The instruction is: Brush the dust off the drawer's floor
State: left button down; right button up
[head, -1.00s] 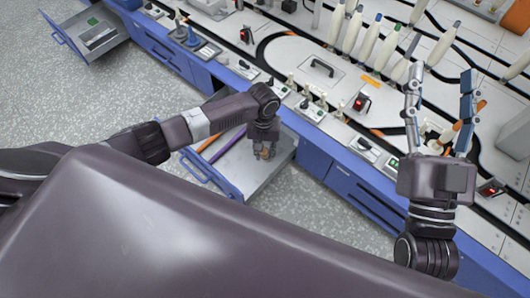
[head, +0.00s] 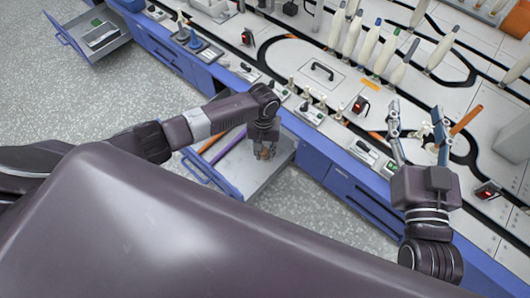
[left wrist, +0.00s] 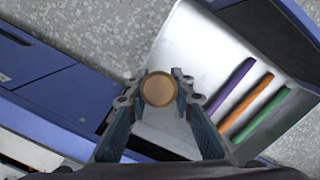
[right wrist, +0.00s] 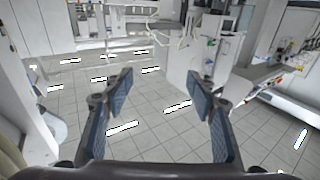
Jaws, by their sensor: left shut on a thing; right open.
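The open drawer (head: 258,186) with a blue front and pale grey floor stands out from the bench; it also shows in the left wrist view (left wrist: 190,50). My left gripper (head: 265,148) points down into it. In the left wrist view its fingers (left wrist: 158,95) are shut on a brush (left wrist: 158,89), seen end-on as a round tan handle top. Its bristles are hidden, and I cannot tell whether it touches the floor. I cannot make out dust. My right gripper (head: 416,112) is open and empty above the bench at the right.
Purple (left wrist: 232,90), orange (left wrist: 245,106) and green (left wrist: 262,116) strips lie along one side of the drawer. The bench (head: 300,60) carries white bobbins (head: 385,52), a black handle and small devices. Another open drawer (head: 100,38) is at the far left.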

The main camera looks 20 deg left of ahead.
jog(key=shift+s+d+f+g+h+p, duration=0.15)
jog(key=shift+f+g, duration=0.2)
jog(key=shift+f, duration=0.35)
jog(key=shift+d+f+g+h+p, duration=0.1)
jog(key=shift+d+f+g, duration=0.15)
jog(key=shift+f, duration=0.5)
jog(key=shift+s+d+f+g+h+p, duration=0.15)
jog(key=shift+f+g, duration=0.25)
jog(key=shift+f, duration=0.3)
